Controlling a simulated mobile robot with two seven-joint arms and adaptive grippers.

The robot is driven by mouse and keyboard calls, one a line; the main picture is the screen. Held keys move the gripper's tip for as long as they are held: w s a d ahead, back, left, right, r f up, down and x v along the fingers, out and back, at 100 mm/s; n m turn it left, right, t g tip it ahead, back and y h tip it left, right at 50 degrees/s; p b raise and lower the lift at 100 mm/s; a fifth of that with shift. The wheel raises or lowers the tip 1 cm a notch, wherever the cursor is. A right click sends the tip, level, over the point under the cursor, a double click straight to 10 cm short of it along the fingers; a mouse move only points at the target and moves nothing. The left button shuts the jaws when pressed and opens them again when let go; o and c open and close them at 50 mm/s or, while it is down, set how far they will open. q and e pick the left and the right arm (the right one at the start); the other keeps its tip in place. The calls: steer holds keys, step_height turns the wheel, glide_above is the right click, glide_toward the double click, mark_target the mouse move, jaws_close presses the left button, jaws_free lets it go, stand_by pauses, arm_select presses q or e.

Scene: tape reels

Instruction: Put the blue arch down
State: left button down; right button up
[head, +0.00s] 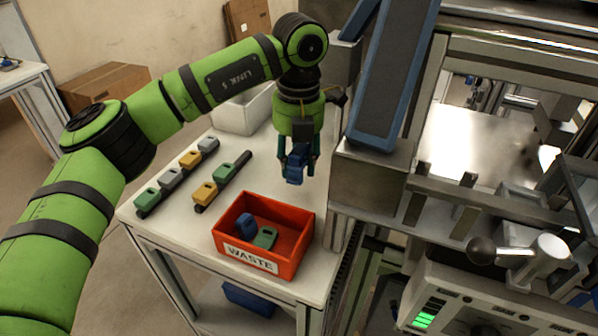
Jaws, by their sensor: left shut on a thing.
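My left gripper (298,170) points down above the white table (160,237), behind the red waste box. It is shut on a blue arch (295,168), which hangs between its fingers. The fingers hide part of the arch. Whether the arch touches the table is hard to tell, but it looks raised. My right gripper does not show.
The red box (246,262) marked WASTE holds a blue piece (246,224) and a green piece (265,239). Two dark rails with green, yellow and grey pieces lie on the left. A white bin (240,112) stands behind. The machine (372,165) bounds the right.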

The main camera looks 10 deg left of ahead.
mark_target(298, 173)
arm_select(q)
step_height(298, 173, down, 3)
steer(key=shift+f, duration=0.35)
steer(key=c, duration=0.8)
jaws_free()
steer(key=shift+r, duration=0.25)
steer(key=shift+w+r, duration=0.1)
steer(key=shift+r, duration=0.25)
step_height(298, 173, up, 11)
steer(key=shift+d+r, duration=0.1)
steer(key=shift+d, duration=0.05)
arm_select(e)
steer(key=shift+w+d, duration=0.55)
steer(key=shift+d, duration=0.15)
